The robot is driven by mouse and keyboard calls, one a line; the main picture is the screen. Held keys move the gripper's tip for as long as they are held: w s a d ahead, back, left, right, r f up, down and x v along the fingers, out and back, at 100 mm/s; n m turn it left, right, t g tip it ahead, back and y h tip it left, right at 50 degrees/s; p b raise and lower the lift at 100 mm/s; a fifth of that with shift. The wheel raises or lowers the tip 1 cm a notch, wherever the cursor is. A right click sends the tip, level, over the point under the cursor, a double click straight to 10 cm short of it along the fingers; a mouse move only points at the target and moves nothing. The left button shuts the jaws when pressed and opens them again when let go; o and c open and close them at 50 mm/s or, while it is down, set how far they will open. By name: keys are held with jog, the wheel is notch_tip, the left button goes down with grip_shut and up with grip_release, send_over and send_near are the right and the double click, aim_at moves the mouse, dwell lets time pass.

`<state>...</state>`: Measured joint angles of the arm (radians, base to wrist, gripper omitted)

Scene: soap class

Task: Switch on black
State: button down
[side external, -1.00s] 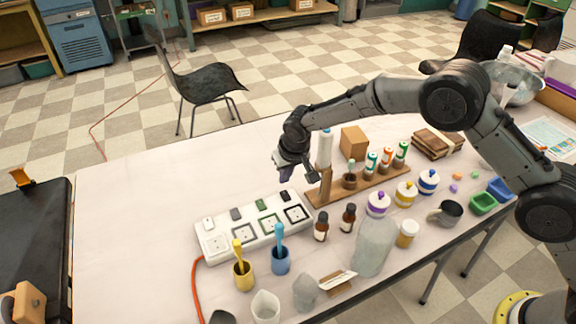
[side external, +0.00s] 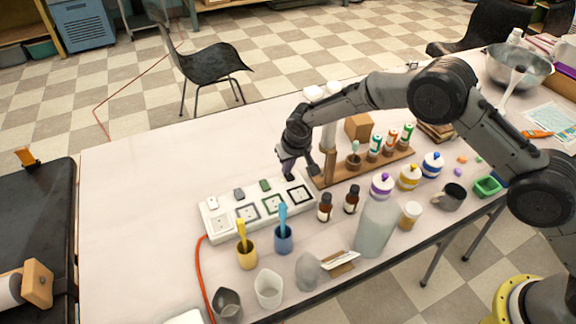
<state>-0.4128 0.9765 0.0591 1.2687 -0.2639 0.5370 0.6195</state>
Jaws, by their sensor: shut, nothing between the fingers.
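A white power strip (side external: 231,229) lies on the table with a row of sockets and coloured switches along its far edge. From left to right the switches are white (side external: 213,203), grey (side external: 239,194), green (side external: 265,185) and black (side external: 290,178). The black switch is at the right end, beside the black-framed socket (side external: 299,195). My gripper (side external: 287,171) is shut and empty, pointing down at the black switch and partly covering it. I cannot tell whether the fingertips touch the switch or which way it is tipped.
A wooden rack (side external: 368,167) with several bottles stands close to the right of my gripper. A yellow cup (side external: 247,259), a blue cup (side external: 283,240) and brown bottles (side external: 325,208) stand in front of the strip. The table's left part is clear.

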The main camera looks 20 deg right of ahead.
jog(key=shift+s+f, duration=0.1)
jog(key=shift+s, duration=0.05)
jog(key=shift+s, duration=0.75)
jog(key=shift+r, duration=0.45)
jog(key=v, duration=1.3)
jog(key=shift+w+r, duration=0.25)
jog(key=shift+w, duration=0.15)
jog(key=shift+w+r, duration=0.2)
jog(key=shift+w, duration=0.4)
jog(key=x, duration=0.9)
jog(key=s+x, duration=0.1)
jog(key=x, duration=0.4)
jog(key=shift+f, duration=0.15)
